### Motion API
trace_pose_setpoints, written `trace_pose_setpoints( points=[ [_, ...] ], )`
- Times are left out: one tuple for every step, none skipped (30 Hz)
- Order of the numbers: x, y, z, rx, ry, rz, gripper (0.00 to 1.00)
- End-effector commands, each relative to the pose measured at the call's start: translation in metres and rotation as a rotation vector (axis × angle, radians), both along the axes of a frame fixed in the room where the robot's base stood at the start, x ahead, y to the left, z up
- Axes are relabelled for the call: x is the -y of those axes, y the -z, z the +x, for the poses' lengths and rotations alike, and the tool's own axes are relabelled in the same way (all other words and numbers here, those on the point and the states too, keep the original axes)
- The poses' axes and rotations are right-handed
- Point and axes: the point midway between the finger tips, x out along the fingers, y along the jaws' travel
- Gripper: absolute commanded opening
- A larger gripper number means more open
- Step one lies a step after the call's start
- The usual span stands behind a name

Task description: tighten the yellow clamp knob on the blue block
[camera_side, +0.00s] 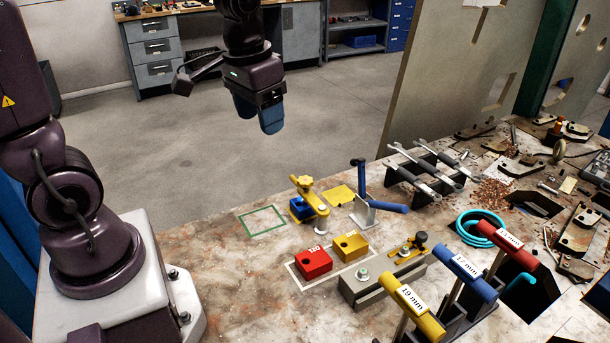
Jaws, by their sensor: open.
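The blue block (297,209) sits on the worn work table, partly hidden under a yellow clamp arm (314,204). The yellow clamp knob (301,182) stands on top at the arm's upper left end. Whether the knob is tight cannot be seen. My gripper (258,115), with blue fingertips, hangs high above and to the left of the knob in the picture. It is open, with nothing between its fingers, and touches nothing.
Right of the clamp stands a blue-handled toggle clamp (363,190). In front are red (313,263) and yellow (351,246) blocks, and a grey rail (372,291). Farther right are a wrench rack (425,172) and T-handled keys (465,279). A green-outlined square (263,219) is empty.

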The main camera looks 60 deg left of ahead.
Motion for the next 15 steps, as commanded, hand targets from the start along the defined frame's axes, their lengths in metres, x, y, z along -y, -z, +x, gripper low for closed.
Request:
trace_pose_setpoints(
  points=[
    [-0.010,0.012,0.014,-0.040,-0.027,-0.010,0.60],
    [-0.015,0.018,0.023,-0.059,-0.042,-0.014,0.60],
    [-0.023,0.027,0.034,-0.080,-0.061,-0.022,0.60],
    [-0.029,0.034,0.041,-0.097,-0.077,-0.028,0.60],
    [-0.034,0.041,0.049,-0.111,-0.090,-0.034,0.60],
    [-0.042,0.051,0.059,-0.130,-0.109,-0.041,0.60],
    [-0.047,0.059,0.066,-0.141,-0.122,-0.047,0.60],
    [-0.052,0.066,0.072,-0.151,-0.135,-0.052,0.60],
    [-0.058,0.074,0.081,-0.161,-0.150,-0.058,0.60],
    [-0.062,0.080,0.087,-0.166,-0.160,-0.062,0.60],
    [-0.066,0.085,0.093,-0.170,-0.170,-0.065,0.60],
    [-0.071,0.090,0.100,-0.170,-0.182,-0.068,0.60],
    [-0.073,0.093,0.105,-0.168,-0.189,-0.069,0.60],
    [-0.075,0.095,0.111,-0.164,-0.195,-0.069,0.60],
    [-0.077,0.092,0.118,-0.150,-0.199,-0.067,0.60]
  ],
)
